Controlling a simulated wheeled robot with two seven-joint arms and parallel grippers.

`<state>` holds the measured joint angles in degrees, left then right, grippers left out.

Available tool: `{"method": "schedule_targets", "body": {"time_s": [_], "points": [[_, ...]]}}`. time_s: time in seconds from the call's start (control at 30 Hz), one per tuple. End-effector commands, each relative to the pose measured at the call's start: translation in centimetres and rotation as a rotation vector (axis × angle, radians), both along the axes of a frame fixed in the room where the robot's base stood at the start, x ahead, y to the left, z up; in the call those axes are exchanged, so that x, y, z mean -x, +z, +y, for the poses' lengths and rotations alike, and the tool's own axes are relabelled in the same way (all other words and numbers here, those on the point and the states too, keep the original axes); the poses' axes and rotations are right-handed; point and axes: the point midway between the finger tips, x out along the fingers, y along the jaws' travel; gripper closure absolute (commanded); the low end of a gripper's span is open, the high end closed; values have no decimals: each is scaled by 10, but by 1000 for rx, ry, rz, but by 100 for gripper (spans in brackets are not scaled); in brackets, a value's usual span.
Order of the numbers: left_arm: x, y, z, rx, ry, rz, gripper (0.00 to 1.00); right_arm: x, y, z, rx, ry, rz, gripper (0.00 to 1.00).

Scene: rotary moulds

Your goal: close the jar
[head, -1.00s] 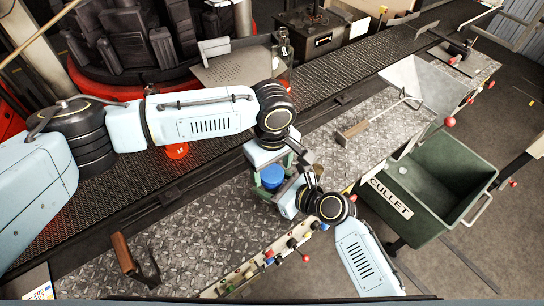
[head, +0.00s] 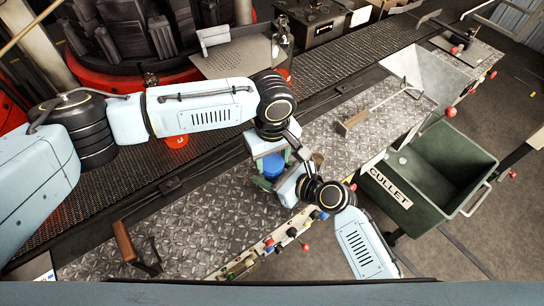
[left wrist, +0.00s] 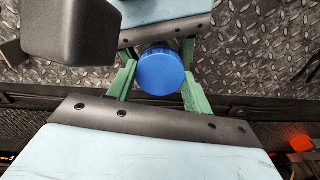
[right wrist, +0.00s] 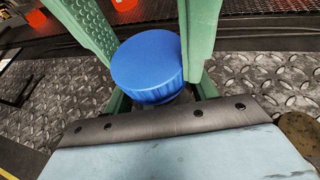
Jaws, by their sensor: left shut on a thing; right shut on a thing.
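A round blue lid (head: 273,165) shows between my two grippers over the metal bench; the jar body under it is mostly hidden. My left gripper (head: 271,161) reaches in from the back, its green fingers on both sides of the lid and shut on it. The lid also shows in the left wrist view (left wrist: 161,71). My right gripper (head: 274,176) comes from the front right, its green fingers lower, beneath the lid's rim, seemingly shut on the jar body. In the right wrist view the lid (right wrist: 148,66) looks level. I cannot tell whether it is seated on the jar.
The tread-plate bench (head: 195,225) has a wooden-handled tool (head: 125,243) at front left and a long-handled tool (head: 354,121) at the right. A green CULLET bin (head: 440,170) stands right of the bench. A dark conveyor (head: 110,195) and the rotary mould machine (head: 120,30) lie behind.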

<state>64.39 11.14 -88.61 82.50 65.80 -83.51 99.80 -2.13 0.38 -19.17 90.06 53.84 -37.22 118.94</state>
Motion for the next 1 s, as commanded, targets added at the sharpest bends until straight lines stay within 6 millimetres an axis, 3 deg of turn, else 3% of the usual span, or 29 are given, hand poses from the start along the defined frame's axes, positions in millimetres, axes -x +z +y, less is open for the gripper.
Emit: {"method": "schedule_targets", "body": {"time_s": [0.13,0.43,0.47,0.6,0.87,1.0], "points": [[0,0,0,1,-117,0,77,0,1,0,-1,0,-1,100],[0,0,0,0,-133,1,77,0,1,0,-1,-1,-1,100],[0,0,0,0,-133,1,46,0,1,0,-1,-1,-1,100],[0,0,0,0,-132,1,28,0,1,0,-1,-1,-1,100],[0,1,0,0,-131,-1,28,0,1,0,-1,-1,-1,100],[-1,14,0,4,-131,-1,28,0,1,0,-1,0,-1,100]]}}
